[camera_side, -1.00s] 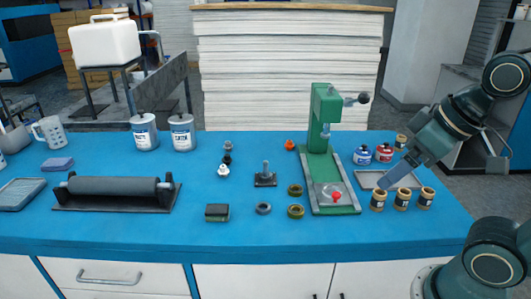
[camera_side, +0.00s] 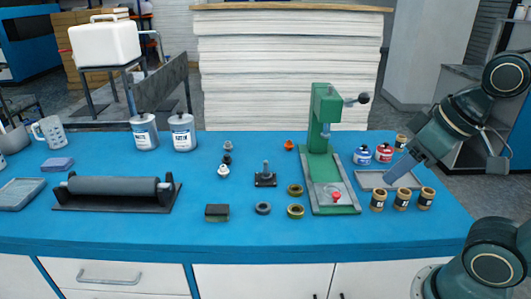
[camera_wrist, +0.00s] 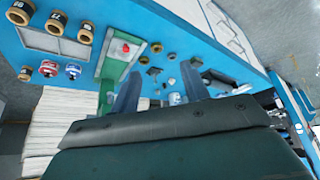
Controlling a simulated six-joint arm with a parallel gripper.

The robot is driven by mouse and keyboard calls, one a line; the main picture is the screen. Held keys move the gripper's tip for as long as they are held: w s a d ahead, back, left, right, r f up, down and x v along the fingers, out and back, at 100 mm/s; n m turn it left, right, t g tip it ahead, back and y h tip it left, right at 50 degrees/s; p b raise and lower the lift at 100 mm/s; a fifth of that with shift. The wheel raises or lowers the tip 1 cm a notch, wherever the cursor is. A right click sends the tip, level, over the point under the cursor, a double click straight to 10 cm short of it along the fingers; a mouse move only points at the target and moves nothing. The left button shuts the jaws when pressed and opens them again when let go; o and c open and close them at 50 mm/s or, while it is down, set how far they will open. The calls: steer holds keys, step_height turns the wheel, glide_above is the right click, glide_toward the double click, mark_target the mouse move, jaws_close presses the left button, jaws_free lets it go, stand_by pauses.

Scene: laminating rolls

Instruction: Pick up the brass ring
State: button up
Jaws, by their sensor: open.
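Two brass-olive rings lie flat on the blue bench, left of the green press: a front ring (camera_side: 295,211) and a back ring (camera_side: 295,190). I cannot tell which one the task names. In the wrist view they show as small rings beyond my fingers, one (camera_wrist: 156,47) and the other (camera_wrist: 144,59). A grey ring (camera_side: 263,208) lies left of the front ring. My gripper (camera_side: 393,180) is on the right, above the grey tray, with the press between it and the rings. In the wrist view my gripper (camera_wrist: 160,82) has its two blue-grey fingers apart, with nothing held.
The tall green press (camera_side: 322,125) is an obstacle. A dark block (camera_side: 217,213), a spindle stand (camera_side: 265,175) and a roller (camera_side: 115,187) lie left.

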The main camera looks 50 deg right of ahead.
steer(key=shift+w, duration=0.1)
steer(key=w+d+n+g, duration=0.35)
steer(key=w+n, duration=0.75)
steer(key=w, duration=0.5)
steer(key=w+d+f+n+g, duration=0.1)
steer(key=w+d+f+n, duration=0.2)
steer(key=w+f+n, duration=0.2)
steer(key=w+d+f+n+g, duration=0.1)
steer(key=w+d+f+n, duration=0.3)
steer(key=w+f, duration=0.3)
steer(key=shift+w+d+f+n, duration=0.15)
steer(key=shift+w+n, duration=0.65)
steer(key=shift+w, duration=0.3)
steer(key=shift+f, duration=0.1)
steer(key=shift+f, duration=4.2)
